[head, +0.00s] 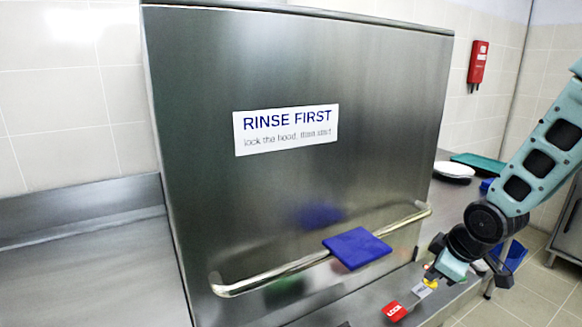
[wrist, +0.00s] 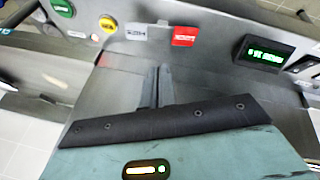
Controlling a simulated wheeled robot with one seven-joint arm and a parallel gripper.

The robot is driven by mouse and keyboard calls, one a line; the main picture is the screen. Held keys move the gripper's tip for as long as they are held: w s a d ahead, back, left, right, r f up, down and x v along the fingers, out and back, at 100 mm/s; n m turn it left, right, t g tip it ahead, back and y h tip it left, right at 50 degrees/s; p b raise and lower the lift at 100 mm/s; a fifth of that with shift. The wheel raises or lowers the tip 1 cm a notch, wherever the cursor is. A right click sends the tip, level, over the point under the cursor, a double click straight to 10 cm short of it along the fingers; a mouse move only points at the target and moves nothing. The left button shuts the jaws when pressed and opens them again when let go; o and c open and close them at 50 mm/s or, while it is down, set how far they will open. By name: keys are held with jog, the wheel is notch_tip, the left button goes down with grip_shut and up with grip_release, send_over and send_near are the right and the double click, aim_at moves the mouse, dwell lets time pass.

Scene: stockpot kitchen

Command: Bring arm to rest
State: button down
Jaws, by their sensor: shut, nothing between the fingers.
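My gripper (wrist: 157,72) is shut and empty, its two fingers side by side in the wrist view. The fingers point toward a control panel with a red label (wrist: 185,36), a grey label (wrist: 137,33), a yellow button (wrist: 107,24) and a green button (wrist: 63,8). In the head view my arm comes in from the right and bends down, with the hand in front of the panel's right part, near the yellow button (head: 430,283). The red lock label (head: 395,311) is left of it. The fingertips are not clear in the head view.
A large steel hood (head: 370,80) with a "RINSE FIRST" sign (head: 286,129) fills the middle. Its bar handle (head: 270,267) carries a blue pad (head: 357,248). A green-lit display (wrist: 263,55) is on the panel. White plates (head: 452,170) and a green tray (head: 480,162) lie behind, right.

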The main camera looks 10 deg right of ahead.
jog(key=s+a+r+g, duration=0.1)
jog(key=s+a+r, duration=0.1)
jog(key=s+a, duration=0.35)
jog(key=s+a+r+g, duration=0.1)
jog(key=s+a+r, duration=0.2)
jog(key=a, duration=0.5)
jog(key=s+a+r+g, duration=0.1)
jog(key=s+a, duration=0.3)
jog(key=s, duration=0.4)
jog(key=s+a+r+m+g, duration=0.1)
jog(key=s+a, duration=0.3)
jog(key=s, duration=0.4)
jog(key=shift+a+r+g, duration=0.35)
jog(key=shift+r+g, duration=0.15)
jog(key=shift+r, duration=0.15)
jog(key=shift+w, duration=0.1)
